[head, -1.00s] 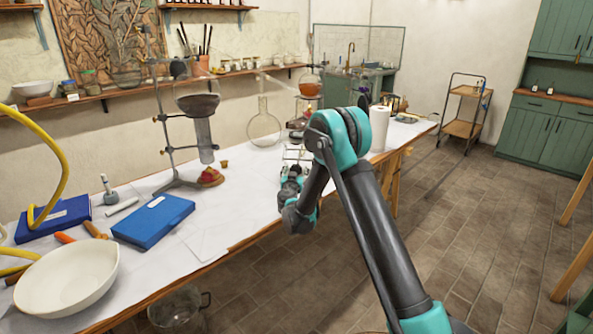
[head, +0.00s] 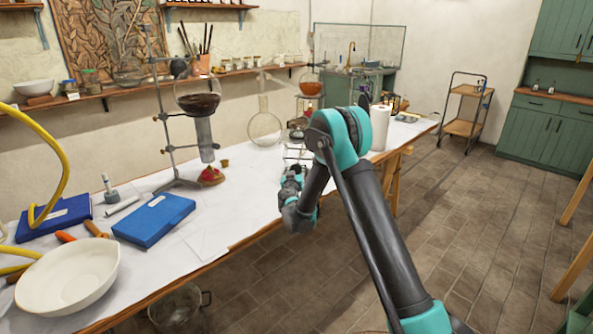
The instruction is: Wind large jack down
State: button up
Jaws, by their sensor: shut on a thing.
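The large jack (head: 297,152) is a metal frame on the white-covered bench, just beyond my gripper. My arm hides part of it, and its height is hard to read. My gripper (head: 292,172) is at the jack's near side and is shut on it. The fingertips are small and partly hidden by my wrist, so the exact part held, such as a knob, does not show clearly.
A ring stand (head: 163,110) holding a round flask of dark liquid (head: 198,103) stands to the left. Behind are a clear round flask (head: 264,128) and an orange-filled flask (head: 310,88). A paper roll (head: 379,127) stands right.

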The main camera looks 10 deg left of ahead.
jog(key=n, duration=0.4)
jog(key=shift+n, duration=0.3)
jog(key=n, duration=0.3)
jog(key=shift+s+n, duration=0.1)
jog(key=shift+n, duration=0.3)
jog(key=n, duration=0.7)
jog(key=shift+f, duration=0.1)
jog(key=n, duration=0.3)
jog(key=shift+n, duration=0.4)
jog(key=shift+o, duration=0.2)
jog(key=n, duration=0.3)
jog(key=shift+n, duration=0.3)
jog(key=n, duration=0.3)
jog(key=shift+c, duration=0.2)
jog(key=shift+n, duration=2.2)
jog(key=o, duration=1.2)
